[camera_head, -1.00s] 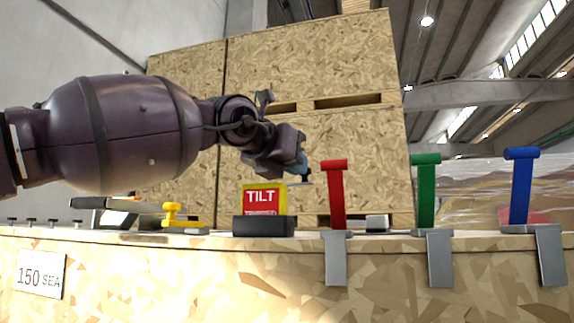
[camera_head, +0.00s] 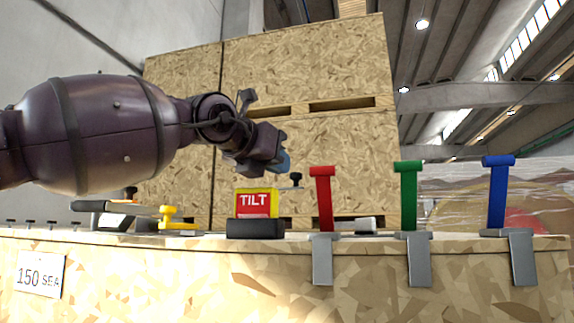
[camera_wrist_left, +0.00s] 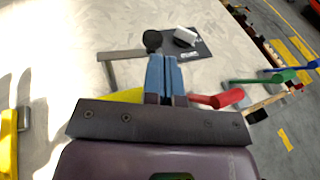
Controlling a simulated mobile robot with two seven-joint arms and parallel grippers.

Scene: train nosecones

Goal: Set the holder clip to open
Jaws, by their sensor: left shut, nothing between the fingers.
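My left gripper (camera_head: 284,163) reaches in from the left, above and behind the yellow and red TILT block (camera_head: 257,203). In the left wrist view its blue fingers (camera_wrist_left: 161,78) are together with nothing between them. A grey bar with a round black knob (camera_wrist_left: 152,40) lies just beyond the fingertips; the knob also shows below right of the gripper in the head view (camera_head: 296,177). This may be the holder clip, but I cannot tell for sure. No contact between fingers and knob is clear. My right gripper is not in view.
Red (camera_head: 322,198), green (camera_head: 408,195) and blue (camera_head: 497,195) levers stand on grey brackets along the front edge. A yellow clamp (camera_head: 172,219) sits to the left. A black plate with a white block (camera_wrist_left: 186,37) lies beside the knob. Wooden panels (camera_head: 300,75) rise behind.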

